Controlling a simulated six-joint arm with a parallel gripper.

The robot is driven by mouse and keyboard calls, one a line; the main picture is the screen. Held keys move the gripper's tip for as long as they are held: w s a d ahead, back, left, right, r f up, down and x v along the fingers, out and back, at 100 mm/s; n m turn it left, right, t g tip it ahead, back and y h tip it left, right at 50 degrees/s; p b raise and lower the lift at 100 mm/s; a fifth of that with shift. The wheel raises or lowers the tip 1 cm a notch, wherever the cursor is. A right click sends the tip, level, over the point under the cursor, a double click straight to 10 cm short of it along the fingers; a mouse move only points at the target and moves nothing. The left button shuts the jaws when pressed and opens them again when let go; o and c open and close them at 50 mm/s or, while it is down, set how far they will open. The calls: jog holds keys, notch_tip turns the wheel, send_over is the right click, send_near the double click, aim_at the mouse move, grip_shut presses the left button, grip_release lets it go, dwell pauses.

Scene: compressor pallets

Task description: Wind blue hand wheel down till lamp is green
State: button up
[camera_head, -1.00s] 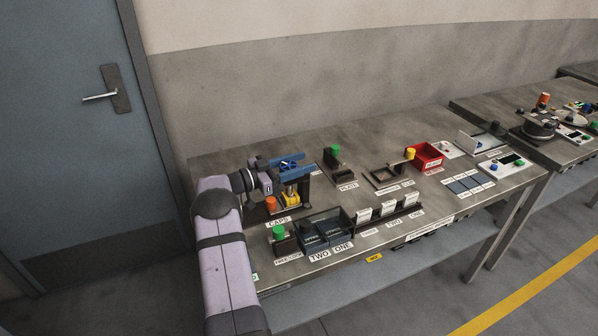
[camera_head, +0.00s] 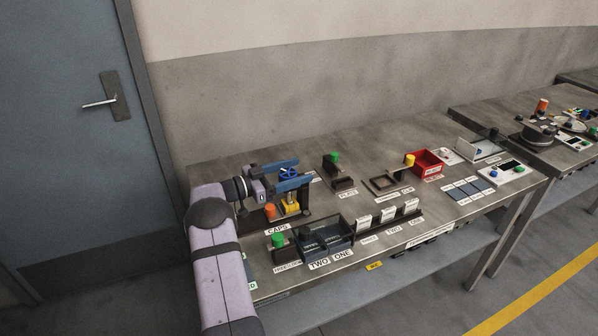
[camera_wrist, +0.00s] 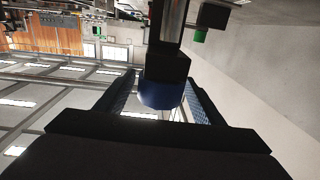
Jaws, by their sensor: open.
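The blue hand wheel (camera_head: 289,173) is at the left end of the bench, above a yellow part (camera_head: 291,207). In the wrist view the wheel (camera_wrist: 160,96) is a blue round piece on a dark block and shaft. My gripper (camera_head: 292,175) is open, with its two blue fingers on either side of the wheel. In the wrist view the fingers of my gripper (camera_wrist: 159,94) stand apart with gaps beside the wheel. I cannot make out a lamp belonging to the wheel, nor its state.
An orange cap (camera_head: 270,211) stands close below my gripper. A green-topped post (camera_head: 278,240) and a dark two-part tray (camera_head: 326,237) are at the front. A green-topped plate stand (camera_head: 335,165) and a red bin (camera_head: 428,161) are farther right. The bench between them has bare patches.

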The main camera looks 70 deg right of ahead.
jog(key=b+v, duration=0.1)
jog(key=v, duration=0.5)
jog(key=shift+r, duration=0.1)
dwell(0.3)
